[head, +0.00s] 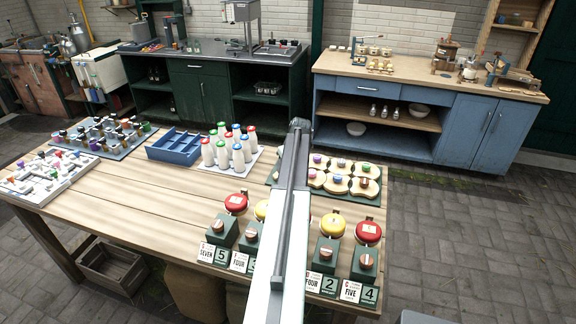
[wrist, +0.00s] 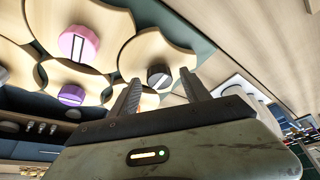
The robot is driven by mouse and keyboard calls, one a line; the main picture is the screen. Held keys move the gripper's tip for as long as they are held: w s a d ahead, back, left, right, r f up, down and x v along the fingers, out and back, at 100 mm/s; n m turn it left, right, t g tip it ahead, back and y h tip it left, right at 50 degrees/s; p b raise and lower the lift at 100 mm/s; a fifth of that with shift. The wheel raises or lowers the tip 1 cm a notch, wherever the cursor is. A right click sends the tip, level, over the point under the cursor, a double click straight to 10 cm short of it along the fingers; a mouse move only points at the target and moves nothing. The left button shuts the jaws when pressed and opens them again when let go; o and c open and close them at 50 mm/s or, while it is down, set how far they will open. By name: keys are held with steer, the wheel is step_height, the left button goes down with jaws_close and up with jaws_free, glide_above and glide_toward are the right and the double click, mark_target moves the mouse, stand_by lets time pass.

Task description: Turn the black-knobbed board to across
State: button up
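The black knob (wrist: 159,77) sits on a pale wooden board (wrist: 152,53) with a scalloped edge in the wrist view. A light line on the knob runs slantwise in that view. My gripper (wrist: 161,84) is open, one finger to each side of the knob in the picture. I see no contact, and cannot tell whether the fingertips reach around the knob. In the head view my arm covers the gripper and the black knob; other knobbed boards (head: 339,184) show to the right of the arm.
Boards with a pink knob (wrist: 79,44) and a purple knob (wrist: 72,95) lie close by. White bottles with coloured caps (head: 222,152) stand left of the arm. Red and yellow round-topped things (head: 368,232) and number cards stand nearer. Bare wood (head: 150,203) lies at left.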

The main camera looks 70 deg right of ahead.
steer(key=p+v, duration=0.7)
steer(key=shift+r, duration=0.35)
steer(key=shift+s+a, duration=0.1)
steer(key=shift+s, duration=0.05)
